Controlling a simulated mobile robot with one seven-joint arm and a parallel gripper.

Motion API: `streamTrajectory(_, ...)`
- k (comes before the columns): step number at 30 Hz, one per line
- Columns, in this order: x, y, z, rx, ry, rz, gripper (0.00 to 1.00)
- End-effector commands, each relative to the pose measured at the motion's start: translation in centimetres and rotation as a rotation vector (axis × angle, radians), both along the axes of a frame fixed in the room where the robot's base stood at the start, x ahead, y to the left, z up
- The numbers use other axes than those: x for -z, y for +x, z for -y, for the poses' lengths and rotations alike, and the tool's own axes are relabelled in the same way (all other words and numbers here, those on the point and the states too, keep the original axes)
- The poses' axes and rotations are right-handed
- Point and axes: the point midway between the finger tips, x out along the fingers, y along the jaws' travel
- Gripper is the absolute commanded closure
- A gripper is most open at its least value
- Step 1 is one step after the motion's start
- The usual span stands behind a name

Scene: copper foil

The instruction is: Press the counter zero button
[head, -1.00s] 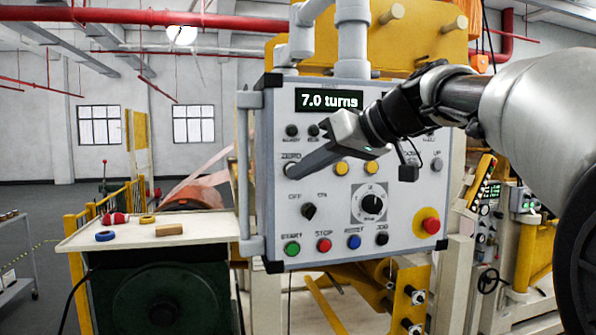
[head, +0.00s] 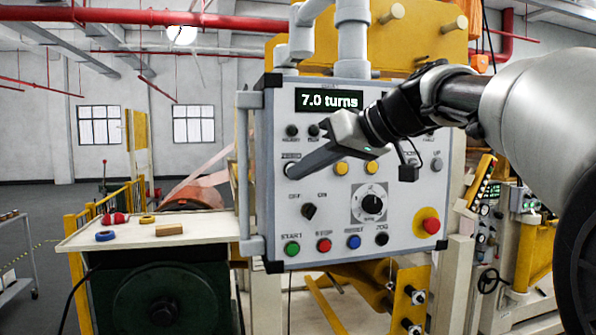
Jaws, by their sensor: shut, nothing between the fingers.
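The grey control panel (head: 275,215) fills the middle of the head view. Its counter display (head: 329,100) reads 7.0 turns. The zero button (head: 287,169) is at the panel's left, under a small dark label, and is mostly covered by my fingertips. My gripper (head: 291,172) is shut and empty, reaching in from the right with its tips at the button. I cannot tell whether the tips touch or press it.
Yellow buttons (head: 341,168) sit just right of my fingers. A selector knob (head: 309,211), a green start button (head: 292,248) and a red emergency stop (head: 430,225) are lower on the panel. A side shelf (head: 190,225) holds tape rolls and a small block.

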Motion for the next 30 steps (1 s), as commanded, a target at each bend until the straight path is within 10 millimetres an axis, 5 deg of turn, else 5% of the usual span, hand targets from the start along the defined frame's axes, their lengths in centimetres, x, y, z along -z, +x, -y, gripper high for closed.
streamTrajectory(30,0.0,1.0,-0.3,0.000,0.000,0.000,1.00)
